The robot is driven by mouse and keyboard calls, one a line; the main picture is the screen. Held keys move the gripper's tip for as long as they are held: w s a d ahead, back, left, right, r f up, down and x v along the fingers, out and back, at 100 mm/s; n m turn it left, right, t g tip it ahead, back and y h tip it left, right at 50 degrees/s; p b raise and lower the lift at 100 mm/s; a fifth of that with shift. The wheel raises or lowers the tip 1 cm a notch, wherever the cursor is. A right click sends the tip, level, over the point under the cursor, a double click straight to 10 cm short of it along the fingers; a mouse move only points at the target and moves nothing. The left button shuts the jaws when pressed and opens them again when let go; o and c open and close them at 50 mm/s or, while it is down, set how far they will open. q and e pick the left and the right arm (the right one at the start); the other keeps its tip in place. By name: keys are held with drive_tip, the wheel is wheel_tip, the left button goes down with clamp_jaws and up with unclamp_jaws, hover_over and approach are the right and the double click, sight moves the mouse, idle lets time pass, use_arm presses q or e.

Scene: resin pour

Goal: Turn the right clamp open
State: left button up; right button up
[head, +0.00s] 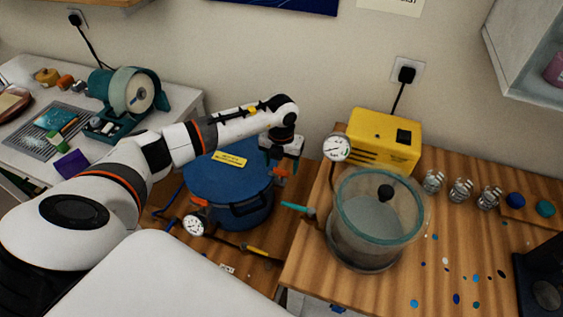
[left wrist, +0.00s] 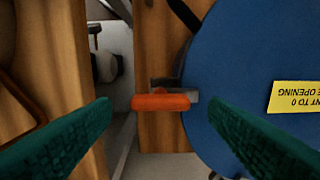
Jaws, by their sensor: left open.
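The blue pressure pot (head: 225,185) stands low between the two benches, with a yellow label on its lid. An orange clamp handle (left wrist: 160,102) sits at the rim of the blue lid (left wrist: 235,75) in the left wrist view, lying crosswise on a grey bracket. It also shows as a small orange piece (head: 281,171) at the pot's right side in the head view. My left gripper (head: 279,163) is open above that side. Its two green fingers stand either side of the handle, apart from it. My right gripper is not in view.
The right wooden bench holds a clear chamber (head: 375,225), a yellow pump box (head: 385,140) and small glass jars (head: 461,190). A round gauge (head: 194,224) and hose fittings lie by the pot's front. A grinder (head: 128,95) stands on the left bench.

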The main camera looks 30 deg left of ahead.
use_arm(q)
drive_tip(key=shift+f, duration=0.9)
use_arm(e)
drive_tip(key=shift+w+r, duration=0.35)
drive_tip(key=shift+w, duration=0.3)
use_arm(q)
drive_tip(key=shift+c, duration=0.2)
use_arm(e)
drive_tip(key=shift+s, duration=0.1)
use_arm(q)
drive_tip(key=c, duration=1)
drive_tip(key=shift+o, duration=0.2)
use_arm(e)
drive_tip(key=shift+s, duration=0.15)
